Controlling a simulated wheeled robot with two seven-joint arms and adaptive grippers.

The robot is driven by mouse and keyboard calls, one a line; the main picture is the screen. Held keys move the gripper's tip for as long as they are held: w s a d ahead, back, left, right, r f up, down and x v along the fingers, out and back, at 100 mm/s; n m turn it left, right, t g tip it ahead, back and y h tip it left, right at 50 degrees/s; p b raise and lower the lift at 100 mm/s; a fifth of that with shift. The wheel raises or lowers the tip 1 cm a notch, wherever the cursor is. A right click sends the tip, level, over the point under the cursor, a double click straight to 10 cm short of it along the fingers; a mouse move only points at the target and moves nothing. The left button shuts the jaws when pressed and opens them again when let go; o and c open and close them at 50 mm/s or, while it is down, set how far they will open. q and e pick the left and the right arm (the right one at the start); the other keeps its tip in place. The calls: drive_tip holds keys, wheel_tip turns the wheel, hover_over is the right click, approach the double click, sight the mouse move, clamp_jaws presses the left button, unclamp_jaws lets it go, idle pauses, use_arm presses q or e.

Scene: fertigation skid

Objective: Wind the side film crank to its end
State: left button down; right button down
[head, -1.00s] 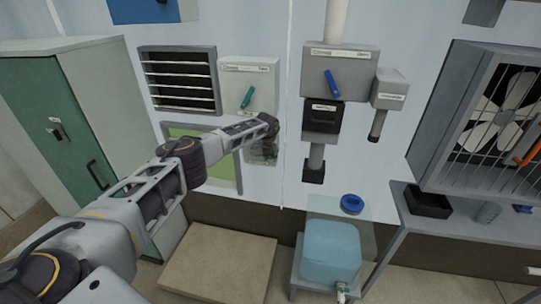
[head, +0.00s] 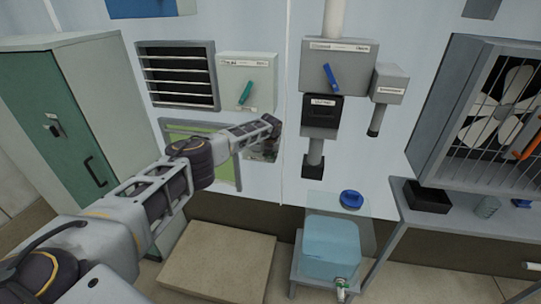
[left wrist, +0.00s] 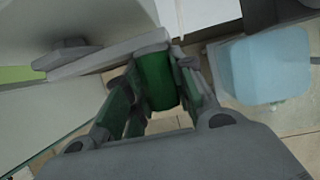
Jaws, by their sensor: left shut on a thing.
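The side film crank shows in the left wrist view as a pale grey arm (left wrist: 110,52) with a green grip (left wrist: 157,80). My left gripper (left wrist: 155,100) has its fingers on both sides of the green grip and is shut on it. In the head view my left arm reaches to the wall below the pale box with the teal lever (head: 245,93). My own wrist covers most of the crank there. A green film window (head: 222,172) lies behind my forearm. My right gripper is not in view.
A louvre (head: 178,76) and a grey box with a blue lever (head: 331,78) are on the wall near my arm. A blue tank (head: 331,248) stands below right, a green-doored cabinet (head: 62,135) at left. A caged fan (head: 500,115) is at right.

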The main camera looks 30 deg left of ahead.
use_arm(q)
drive_tip(key=shift+w, duration=0.1)
drive_tip(key=c, duration=1.2)
unclamp_jaws()
drive_tip(key=shift+w, duration=0.1)
drive_tip(key=shift+a, duration=0.1)
drive_tip(key=shift+r, duration=0.15)
drive_tip(key=shift+r, duration=0.1)
drive_tip(key=shift+v, duration=5.7)
